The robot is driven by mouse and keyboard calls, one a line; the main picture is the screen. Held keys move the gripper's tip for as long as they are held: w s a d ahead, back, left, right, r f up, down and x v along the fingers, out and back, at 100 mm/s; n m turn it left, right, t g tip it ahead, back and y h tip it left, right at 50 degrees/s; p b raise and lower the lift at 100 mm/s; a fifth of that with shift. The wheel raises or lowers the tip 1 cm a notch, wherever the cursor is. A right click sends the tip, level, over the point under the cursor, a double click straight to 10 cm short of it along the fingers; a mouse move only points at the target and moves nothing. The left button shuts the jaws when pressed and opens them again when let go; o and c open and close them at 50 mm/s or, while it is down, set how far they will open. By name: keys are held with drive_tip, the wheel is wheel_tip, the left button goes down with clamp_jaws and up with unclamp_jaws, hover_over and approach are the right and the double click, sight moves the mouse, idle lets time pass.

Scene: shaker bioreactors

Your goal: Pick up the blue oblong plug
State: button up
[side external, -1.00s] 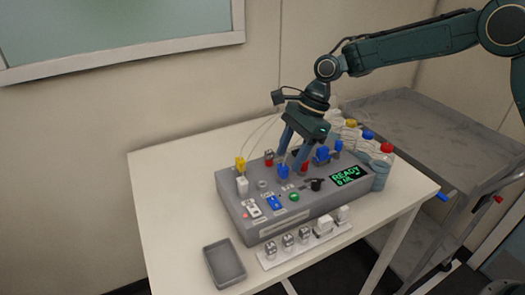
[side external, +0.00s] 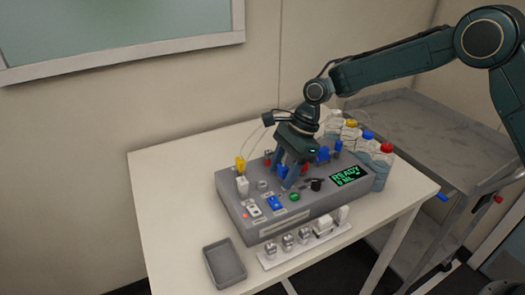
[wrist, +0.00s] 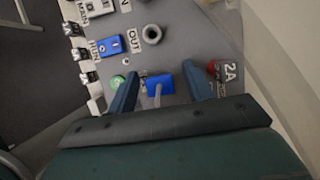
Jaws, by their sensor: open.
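The blue oblong plug (wrist: 159,84) stands on the grey device top, with a pale tube running from it. In the wrist view it lies between the two fingers of my gripper (wrist: 160,88), with a visible gap on the right side and a smaller one on the left. In the side view, the plug (side external: 282,172) is partly hidden by the fingers. My gripper (side external: 283,174) is open, pointing down with its tips low around the plug. I cannot tell whether either finger touches it.
A red plug (wrist: 213,68) is just beyond the right finger. A green button (side external: 294,197), blue rocker switch (side external: 275,203) and black knob (side external: 316,185) are close by. A grey tray (side external: 225,263) sits in front.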

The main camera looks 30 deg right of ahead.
drive_tip(key=c, duration=1.1)
drive_tip(key=shift+r, duration=0.1)
wheel_tip(320, 180, up, 18)
idle(0.4)
idle(0.5)
hover_over(283, 167)
drive_tip(key=a, duration=0.5)
wheel_tip(283, 167, down, 11)
drive_tip(key=shift+a+f, duration=0.2)
drive_tip(key=shift+f, duration=0.25)
